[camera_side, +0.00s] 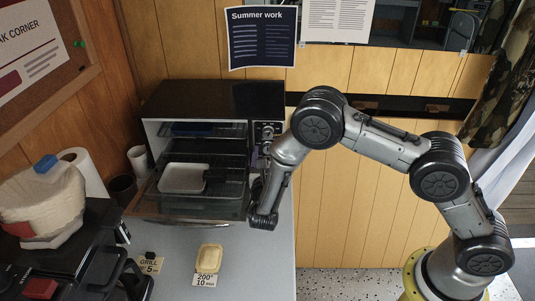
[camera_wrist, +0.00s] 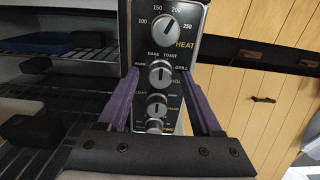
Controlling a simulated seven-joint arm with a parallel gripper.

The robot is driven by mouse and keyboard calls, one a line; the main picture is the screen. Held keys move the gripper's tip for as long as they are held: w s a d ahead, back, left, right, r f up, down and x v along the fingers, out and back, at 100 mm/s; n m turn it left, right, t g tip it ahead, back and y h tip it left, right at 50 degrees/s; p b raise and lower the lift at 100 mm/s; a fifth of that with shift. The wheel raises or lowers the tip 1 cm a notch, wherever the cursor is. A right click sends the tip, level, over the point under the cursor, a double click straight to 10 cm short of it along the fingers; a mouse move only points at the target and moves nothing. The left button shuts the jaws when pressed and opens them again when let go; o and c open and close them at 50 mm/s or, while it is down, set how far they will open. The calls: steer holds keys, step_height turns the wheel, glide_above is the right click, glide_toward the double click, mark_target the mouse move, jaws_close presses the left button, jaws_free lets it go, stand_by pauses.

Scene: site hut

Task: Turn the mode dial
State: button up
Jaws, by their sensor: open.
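The mode dial (camera_wrist: 160,73) is a round grey knob on the dark control panel of the toaster oven (camera_side: 215,95). Labels WARM, BAKE, TOAST and GRILL surround it. Its pointer stands roughly upright, between BAKE and TOAST. The heat dial (camera_wrist: 160,23) is above it, and another knob (camera_wrist: 157,105) is below. My gripper (camera_wrist: 161,74) is open, with one purple finger on each side of the mode dial in the wrist view. I cannot tell whether either finger touches it. In the side view my wrist hides part of the panel.
A card reading GRILL 5 (camera_side: 151,264) and a 200° 10 min card (camera_side: 204,280) under a pale, bread-like piece (camera_side: 210,257) lie on the counter. A paper roll (camera_side: 84,172) stands left.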

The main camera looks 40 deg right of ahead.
jaws_close()
stand_by(0.3)
steer(key=n, duration=0.4)
steer(key=shift+n, duration=0.4)
jaws_free()
